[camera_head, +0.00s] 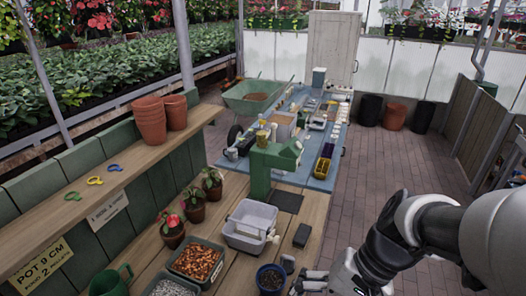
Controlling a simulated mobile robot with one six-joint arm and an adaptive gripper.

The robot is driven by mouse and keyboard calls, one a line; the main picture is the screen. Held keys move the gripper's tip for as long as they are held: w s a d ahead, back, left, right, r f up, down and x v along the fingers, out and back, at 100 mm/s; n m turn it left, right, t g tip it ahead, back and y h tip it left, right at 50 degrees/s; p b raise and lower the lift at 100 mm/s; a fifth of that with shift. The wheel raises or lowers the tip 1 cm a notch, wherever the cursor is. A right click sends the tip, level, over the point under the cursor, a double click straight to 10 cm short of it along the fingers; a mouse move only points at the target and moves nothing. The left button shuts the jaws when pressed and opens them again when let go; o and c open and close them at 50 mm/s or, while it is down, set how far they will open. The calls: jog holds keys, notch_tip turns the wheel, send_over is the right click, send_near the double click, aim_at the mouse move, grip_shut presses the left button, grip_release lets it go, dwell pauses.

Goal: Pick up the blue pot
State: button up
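A small dark blue pot (259,273) filled with dark soil stands upright on the wooden bench at the bottom of the head view. Its lower part is close to the frame's bottom edge. My gripper (308,281) is just to the right of the pot, with its fingers pointing left towards it. The fingers look spread apart with nothing between them. I see a gap between the fingertips and the pot in the picture, but cannot tell their height difference.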

jog(key=w+d+f+m+t+y+p, duration=0.1)
jog(key=w+d+f+m+t+y, duration=0.2)
jog(key=f+m, duration=0.4)
jog(key=w+d+f+m+t+y, duration=0.1)
jog(key=w+f+m+t+y, duration=0.2)
jog(key=w+f+m+t, duration=0.4)
jog(key=w+d+f+m+t+y+p, duration=0.1)
jog(key=w+d+f+m+t+y, duration=0.2)
jog(key=f+m, duration=0.4)
jog(key=n+g+b, duration=0.1)
send_near(260, 270)
jog(key=shift+y, duration=0.3)
jog(key=shift+f+b+x, duration=0.2)
jog(key=shift+b+x, duration=0.15)
jog(key=shift+x, duration=2.5)
jog(key=c, duration=1.2)
